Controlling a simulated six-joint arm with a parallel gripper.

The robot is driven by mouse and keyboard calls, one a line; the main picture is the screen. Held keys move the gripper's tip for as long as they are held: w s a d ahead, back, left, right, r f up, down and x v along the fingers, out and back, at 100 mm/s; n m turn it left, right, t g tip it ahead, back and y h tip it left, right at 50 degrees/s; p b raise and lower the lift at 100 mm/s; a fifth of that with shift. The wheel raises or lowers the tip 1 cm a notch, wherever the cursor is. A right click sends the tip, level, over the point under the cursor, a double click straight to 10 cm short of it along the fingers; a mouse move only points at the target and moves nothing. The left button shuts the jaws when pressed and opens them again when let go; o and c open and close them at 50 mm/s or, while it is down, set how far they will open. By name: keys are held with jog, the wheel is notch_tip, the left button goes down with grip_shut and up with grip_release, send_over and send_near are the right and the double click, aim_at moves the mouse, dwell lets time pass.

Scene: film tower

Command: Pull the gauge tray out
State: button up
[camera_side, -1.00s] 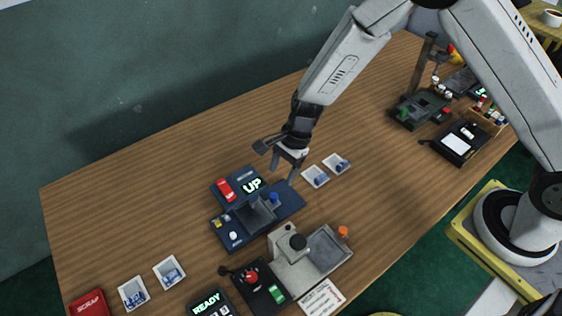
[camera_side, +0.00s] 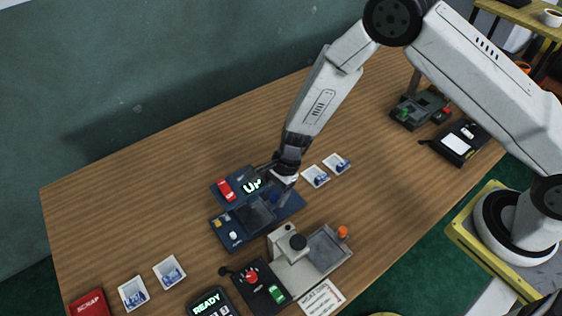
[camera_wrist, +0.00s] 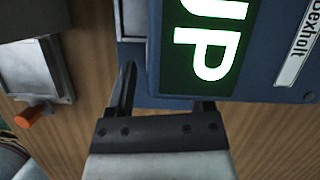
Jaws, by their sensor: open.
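The blue unit (camera_side: 232,228) lies on the table in the side view, with a dark square tray (camera_side: 258,213) in its middle. A blue knob (camera_side: 275,196) shows at the tray's right end. My gripper (camera_side: 272,186) is open, low over the unit's back right part, close to the knob; its fingertips are partly hidden there. In the wrist view my gripper (camera_wrist: 165,92) has its two fingers apart at the edge of the blue unit (camera_wrist: 265,75), with nothing seen held between them. I cannot tell any contact.
A grey fixture (camera_side: 287,262) with an orange knob (camera_side: 342,232) stands in front, to the right; the orange knob also shows in the wrist view (camera_wrist: 28,116). White trays (camera_side: 316,176) lie right of my gripper. The lit UP screen (camera_wrist: 205,40) is close by. Bare table lies behind.

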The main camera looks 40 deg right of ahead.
grip_shut()
dwell(1.4)
